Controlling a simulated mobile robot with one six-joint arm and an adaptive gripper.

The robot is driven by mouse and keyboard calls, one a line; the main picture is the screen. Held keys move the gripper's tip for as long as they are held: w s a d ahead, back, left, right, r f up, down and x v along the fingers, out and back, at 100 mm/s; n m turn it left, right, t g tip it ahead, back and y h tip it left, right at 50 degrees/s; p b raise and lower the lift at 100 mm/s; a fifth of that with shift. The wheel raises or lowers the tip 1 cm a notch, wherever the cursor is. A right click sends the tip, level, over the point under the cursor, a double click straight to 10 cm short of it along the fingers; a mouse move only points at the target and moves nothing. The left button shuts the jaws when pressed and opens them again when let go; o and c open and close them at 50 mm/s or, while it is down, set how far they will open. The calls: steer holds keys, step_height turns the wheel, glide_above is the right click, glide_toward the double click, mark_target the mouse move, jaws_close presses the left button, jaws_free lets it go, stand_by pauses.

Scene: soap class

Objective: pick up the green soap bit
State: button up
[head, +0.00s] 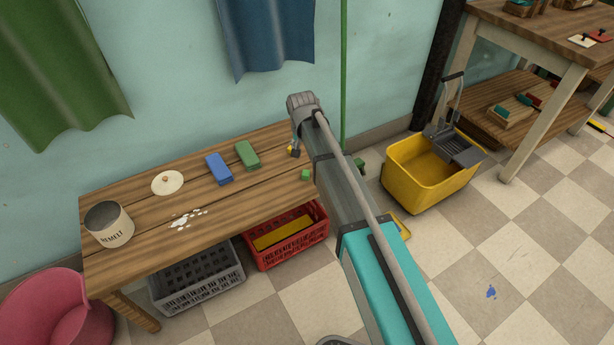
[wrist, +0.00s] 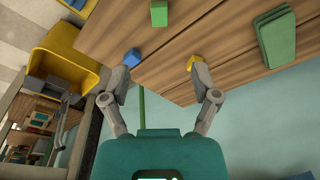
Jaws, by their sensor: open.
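The green soap bit (head: 305,174) is a small cube on the wooden table near its right front edge. In the wrist view the green soap bit (wrist: 158,13) lies at the top, ahead of my fingertips and roughly centred between them. My gripper (wrist: 160,68) is open and empty over the table's edge. A yellow bit (wrist: 194,62) appears at the right fingertip and a blue bit (wrist: 132,57) at the left one; I cannot tell if they touch. In the head view my gripper (head: 296,150) is mostly hidden by my arm, beside the yellow bit (head: 290,151).
A yellow mop bucket (head: 425,180) stands on the floor at right.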

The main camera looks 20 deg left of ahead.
steer(key=shift+f, duration=0.15)
steer(key=b, duration=0.9)
glide_above(306, 173)
steer(key=f, duration=0.8)
steer(key=shift+s+f, duration=0.1)
steer(key=shift+s, duration=0.3)
steer(key=shift+f, duration=0.1)
steer(key=shift+w+f+b, duration=0.2)
steer(key=shift+f+b, duration=1)
steer(key=shift+f, duration=0.05)
steer(key=shift+w+f+b, duration=0.2)
steer(key=shift+f+b, duration=0.95)
steer(key=shift+f, duration=0.1)
steer(key=shift+c, duration=0.3)
steer(key=c, duration=0.9)
steer(key=shift+r, duration=0.2)
